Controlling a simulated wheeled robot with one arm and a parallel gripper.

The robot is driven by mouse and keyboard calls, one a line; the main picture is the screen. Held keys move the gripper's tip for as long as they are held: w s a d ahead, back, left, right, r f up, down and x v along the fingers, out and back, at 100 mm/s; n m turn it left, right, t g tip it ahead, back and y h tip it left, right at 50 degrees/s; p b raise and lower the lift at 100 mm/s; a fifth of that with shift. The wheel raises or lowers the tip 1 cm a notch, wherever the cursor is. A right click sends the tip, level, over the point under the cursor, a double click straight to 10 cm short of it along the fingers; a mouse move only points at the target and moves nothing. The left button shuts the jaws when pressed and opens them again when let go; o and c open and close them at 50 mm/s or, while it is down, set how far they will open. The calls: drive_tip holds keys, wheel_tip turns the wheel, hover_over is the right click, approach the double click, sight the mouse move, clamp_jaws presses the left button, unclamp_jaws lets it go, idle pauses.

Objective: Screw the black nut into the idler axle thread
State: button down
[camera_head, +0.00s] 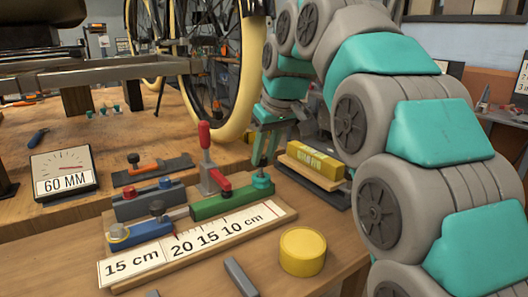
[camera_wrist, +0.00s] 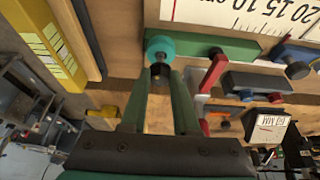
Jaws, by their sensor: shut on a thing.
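My gripper (camera_head: 263,162) points down in the head view, just above the teal knob (camera_head: 262,181) at the right end of the green block on the clamp fixture. In the wrist view, my gripper's (camera_wrist: 160,76) two green fingers close together on a small dark round piece, which looks like the black nut (camera_wrist: 160,70). The teal knob (camera_wrist: 160,48) shows right beyond the fingertips. I cannot tell whether the nut touches it. The idler axle thread cannot be made out in either view.
The fixture's ruler board (camera_head: 200,243) lies on the wooden bench. A red-handled toggle clamp (camera_head: 206,160) stands left of my gripper. A yellow block (camera_head: 315,165) lies to the right, a yellow round tin (camera_head: 302,251) in front. The trike's wheel (camera_head: 215,75) stands behind.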

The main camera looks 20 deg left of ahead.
drive_tip(key=shift+f+b, duration=0.6)
drive_tip(key=shift+f, duration=0.5)
drive_tip(key=c, duration=0.6)
unclamp_jaws()
drive_tip(key=shift+r, duration=0.15)
drive_tip(key=shift+v, duration=3.8)
